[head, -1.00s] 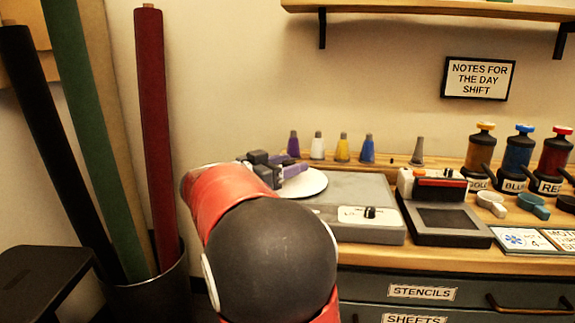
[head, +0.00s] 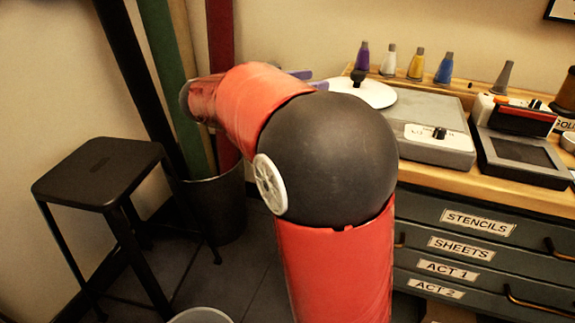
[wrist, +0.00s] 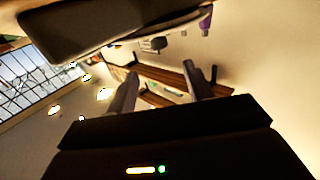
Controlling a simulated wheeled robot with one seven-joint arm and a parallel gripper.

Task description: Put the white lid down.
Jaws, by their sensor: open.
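The white lid (head: 378,93), a round disc with a black knob (head: 358,77), lies flat on the left part of a grey appliance (head: 425,108) on the workbench. My arm covers its near left edge in the head view. My gripper (wrist: 160,72) is open, with nothing between its two fingers in the wrist view. In the head view only its purple-grey fingers (head: 298,74) show above my red arm, left of the lid and apart from the knob. The wrist view is tilted, with the knob (wrist: 152,43) seen beyond the fingers.
Small coloured bottles (head: 415,64) stand behind the appliance. A black-and-red device (head: 515,150) is to its right. Rolls (head: 220,60) stand in a bin (head: 215,205) at the left, near a black stool (head: 98,172). Drawers (head: 470,225) are below the benchtop.

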